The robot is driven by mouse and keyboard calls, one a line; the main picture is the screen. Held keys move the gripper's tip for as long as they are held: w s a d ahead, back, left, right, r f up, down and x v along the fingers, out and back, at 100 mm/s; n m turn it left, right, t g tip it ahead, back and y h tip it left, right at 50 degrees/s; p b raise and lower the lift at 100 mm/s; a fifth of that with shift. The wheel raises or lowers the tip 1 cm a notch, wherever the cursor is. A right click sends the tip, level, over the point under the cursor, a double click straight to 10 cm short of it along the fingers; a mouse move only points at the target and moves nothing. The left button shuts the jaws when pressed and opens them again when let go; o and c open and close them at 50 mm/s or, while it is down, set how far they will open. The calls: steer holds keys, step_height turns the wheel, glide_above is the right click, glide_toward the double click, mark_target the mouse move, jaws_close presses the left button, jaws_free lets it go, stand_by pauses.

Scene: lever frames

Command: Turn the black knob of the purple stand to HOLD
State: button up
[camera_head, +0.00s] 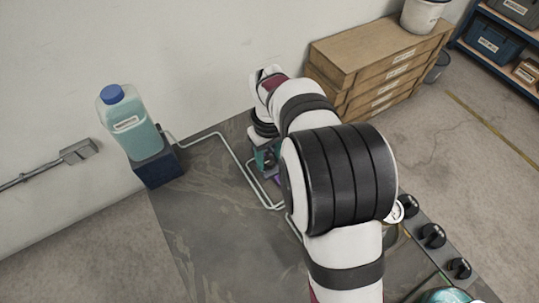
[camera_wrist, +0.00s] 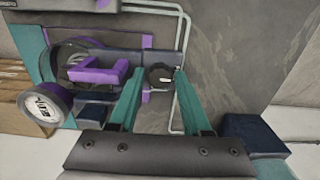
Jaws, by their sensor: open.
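A black knob (camera_wrist: 160,75) shows in the wrist view, just beyond and between the tips of my gripper (camera_wrist: 159,79). Its fingers are teal, apart and empty; I cannot tell whether either touches the knob. A small pale mark shows by the knob, too small to read. Purple parts (camera_wrist: 98,75) of the stand show left of the knob and behind it. No HOLD mark can be read. In the head view my arm covers the knob and most of the stand; only a bit of purple (camera_head: 277,180) shows beside my gripper (camera_head: 265,160).
Pale pipes (camera_wrist: 187,45) run close behind and right of the knob. A round dial (camera_wrist: 44,106) stands at left in the wrist view. In the head view a blue-capped bottle (camera_head: 128,122) sits on a dark block (camera_head: 158,170). A strip with several black knobs (camera_head: 433,235) lies at right.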

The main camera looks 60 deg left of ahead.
steer(key=shift+c, duration=0.2)
jaws_close()
